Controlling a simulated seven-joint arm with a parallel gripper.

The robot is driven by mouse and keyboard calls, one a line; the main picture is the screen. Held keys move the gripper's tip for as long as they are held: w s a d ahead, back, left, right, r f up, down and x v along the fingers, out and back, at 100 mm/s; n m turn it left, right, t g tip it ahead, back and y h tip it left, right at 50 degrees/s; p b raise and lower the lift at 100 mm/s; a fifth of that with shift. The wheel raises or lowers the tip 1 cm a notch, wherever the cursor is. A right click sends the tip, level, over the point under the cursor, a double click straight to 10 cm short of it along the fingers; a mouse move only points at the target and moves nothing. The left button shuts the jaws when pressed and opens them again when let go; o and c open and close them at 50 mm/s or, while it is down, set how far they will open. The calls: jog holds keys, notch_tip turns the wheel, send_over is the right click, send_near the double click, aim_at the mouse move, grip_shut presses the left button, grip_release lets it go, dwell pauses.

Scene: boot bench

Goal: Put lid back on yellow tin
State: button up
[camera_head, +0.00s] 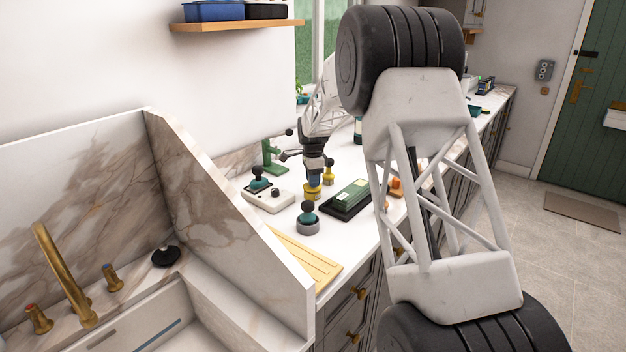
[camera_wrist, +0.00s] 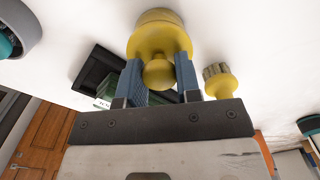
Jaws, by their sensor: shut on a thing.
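My gripper (camera_head: 314,180) points down over the white counter in the head view. In the wrist view its two blue fingers (camera_wrist: 158,78) are shut on the round yellow knob (camera_wrist: 158,73) of the tin's lid. A wider yellow round body (camera_wrist: 156,22) shows just beyond the knob. In the head view the yellow tin (camera_head: 312,193) shows directly beneath the fingers. I cannot tell whether the lid is seated on it or held slightly above, since the fingers and knob hide the join.
A small yellow-topped brush-like item (camera_wrist: 217,84) stands close beside the fingers. A black tray (camera_head: 338,209) with a green box lies to the right. A white device (camera_head: 268,198), a green stand (camera_head: 272,157) and a grey round item (camera_head: 308,226) are left and in front. A wooden board (camera_head: 305,255) lies nearest.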

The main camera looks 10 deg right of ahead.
dwell(0.4)
jog(key=o, duration=1)
jog(key=shift+o, duration=0.4)
jog(key=o, duration=0.4)
jog(key=shift+r, duration=0.15)
jog(key=shift+r, duration=3.35)
